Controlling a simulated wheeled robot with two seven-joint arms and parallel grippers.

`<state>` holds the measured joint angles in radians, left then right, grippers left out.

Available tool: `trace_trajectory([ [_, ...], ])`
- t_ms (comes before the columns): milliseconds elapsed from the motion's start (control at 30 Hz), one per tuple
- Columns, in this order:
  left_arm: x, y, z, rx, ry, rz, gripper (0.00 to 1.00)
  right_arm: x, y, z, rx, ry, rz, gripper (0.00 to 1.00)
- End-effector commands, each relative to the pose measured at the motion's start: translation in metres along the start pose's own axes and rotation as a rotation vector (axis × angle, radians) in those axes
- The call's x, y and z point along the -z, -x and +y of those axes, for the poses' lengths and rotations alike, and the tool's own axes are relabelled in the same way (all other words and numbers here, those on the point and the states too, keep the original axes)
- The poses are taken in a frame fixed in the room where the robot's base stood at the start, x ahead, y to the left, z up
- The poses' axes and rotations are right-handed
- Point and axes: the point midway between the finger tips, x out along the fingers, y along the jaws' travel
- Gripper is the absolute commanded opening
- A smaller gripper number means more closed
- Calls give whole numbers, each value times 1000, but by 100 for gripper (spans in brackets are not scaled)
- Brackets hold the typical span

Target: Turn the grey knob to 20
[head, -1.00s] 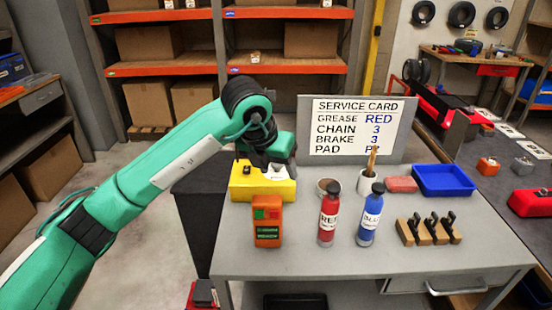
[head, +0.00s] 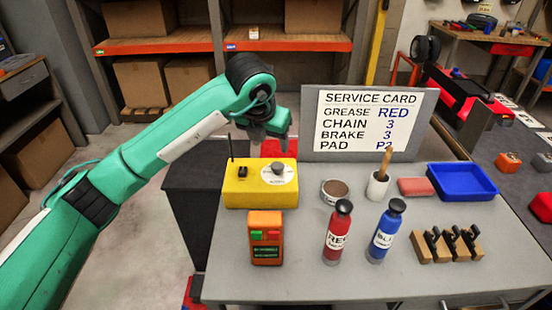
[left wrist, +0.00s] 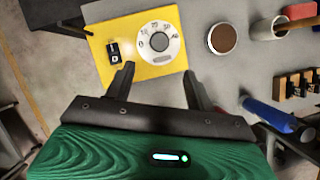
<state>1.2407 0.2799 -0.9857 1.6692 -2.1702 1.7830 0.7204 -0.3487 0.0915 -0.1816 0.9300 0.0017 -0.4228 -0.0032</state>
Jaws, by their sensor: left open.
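The grey knob (head: 277,168) sits on a white round dial on top of a yellow box (head: 235,198) at the left of the grey table. In the left wrist view the knob (left wrist: 159,41) is at the dial's middle, with numbers around it too small to read surely. The box also carries a black switch (left wrist: 115,51). My left gripper (head: 268,138) is above and behind the box, fingers pointing down. In the left wrist view the left gripper (left wrist: 157,82) is open and empty, its fingertips apart from the knob. My right gripper is not in view.
An orange device (head: 265,238) stands in front of the box. A red bottle (head: 338,235) and a blue bottle (head: 385,235) stand right of it. A tin (head: 334,192), a cup (head: 377,187) and a blue tray (head: 462,182) are behind. A service card (head: 368,122) stands at the back.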

Motion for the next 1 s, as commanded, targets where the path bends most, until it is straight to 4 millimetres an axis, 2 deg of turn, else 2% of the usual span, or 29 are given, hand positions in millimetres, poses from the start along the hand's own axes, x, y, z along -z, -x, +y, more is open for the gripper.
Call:
trace_trajectory([
  [300, 0, -68, 0, 1, 1, 6, 55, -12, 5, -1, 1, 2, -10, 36],
  [500, 0, -96, 0, 1, 0, 3, 55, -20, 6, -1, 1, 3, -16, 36],
  [667, 0, -106, 0, 1, 0, 2, 55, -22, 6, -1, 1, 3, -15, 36],
  [933, 0, -108, 0, 0, -1, 1, 55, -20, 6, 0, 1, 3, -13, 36],
  [1000, 0, -107, 0, 0, -1, 1, 44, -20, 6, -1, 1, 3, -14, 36],
])
